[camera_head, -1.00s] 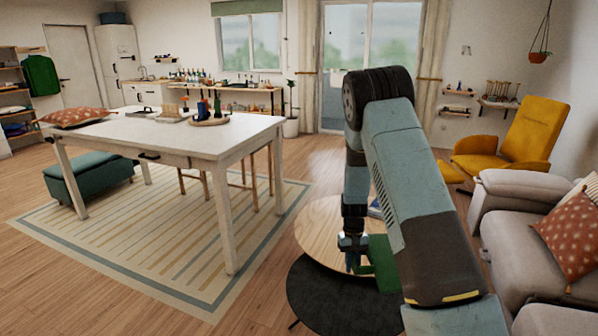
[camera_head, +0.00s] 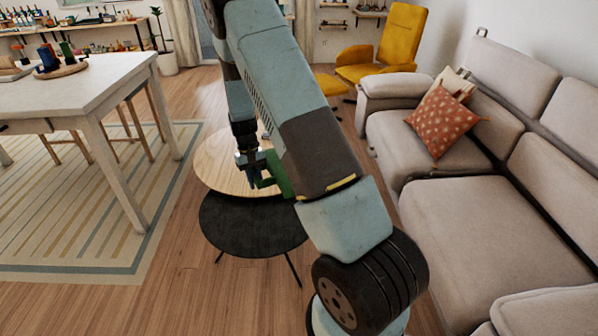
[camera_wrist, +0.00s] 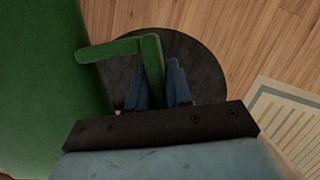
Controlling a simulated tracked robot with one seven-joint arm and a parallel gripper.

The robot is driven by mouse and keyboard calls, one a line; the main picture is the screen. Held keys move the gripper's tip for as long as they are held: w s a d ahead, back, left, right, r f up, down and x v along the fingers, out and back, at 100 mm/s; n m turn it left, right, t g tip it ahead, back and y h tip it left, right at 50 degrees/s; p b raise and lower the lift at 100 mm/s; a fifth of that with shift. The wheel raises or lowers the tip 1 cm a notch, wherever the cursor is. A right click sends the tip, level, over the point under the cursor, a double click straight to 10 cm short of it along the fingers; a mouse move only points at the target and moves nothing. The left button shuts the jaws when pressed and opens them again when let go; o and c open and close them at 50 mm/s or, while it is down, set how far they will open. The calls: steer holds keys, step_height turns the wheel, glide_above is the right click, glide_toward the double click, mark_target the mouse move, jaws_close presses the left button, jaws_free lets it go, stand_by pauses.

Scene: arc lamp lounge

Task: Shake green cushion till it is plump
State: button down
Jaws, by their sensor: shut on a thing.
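The green cushion (camera_wrist: 40,90) fills the left side of the wrist view, and a narrow green strip of it reaches between my fingers. My gripper (camera_wrist: 158,75) has its blue fingers shut on that strip. In the head view my gripper (camera_head: 251,180) hangs above the round low tables, and only a small part of the cushion (camera_head: 277,172) shows beside it. My arm hides most of the cushion there. I cannot tell how plump it is.
A round wooden table (camera_head: 212,165) and a round black table (camera_head: 240,228) stand below my gripper. A grey sofa (camera_head: 480,230) with an orange dotted cushion (camera_head: 440,122) is on the right. A white table (camera_head: 75,95) stands left.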

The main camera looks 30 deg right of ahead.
step_height(320, 180, up, 5)
steer(key=shift+r, duration=0.1)
step_height(320, 180, down, 8)
steer(key=shift+r, duration=0.25)
stand_by(0.9)
step_height(320, 180, up, 8)
steer(key=shift+f, duration=0.25)
step_height(320, 180, down, 8)
steer(key=shift+r, duration=0.25)
stand_by(1.1)
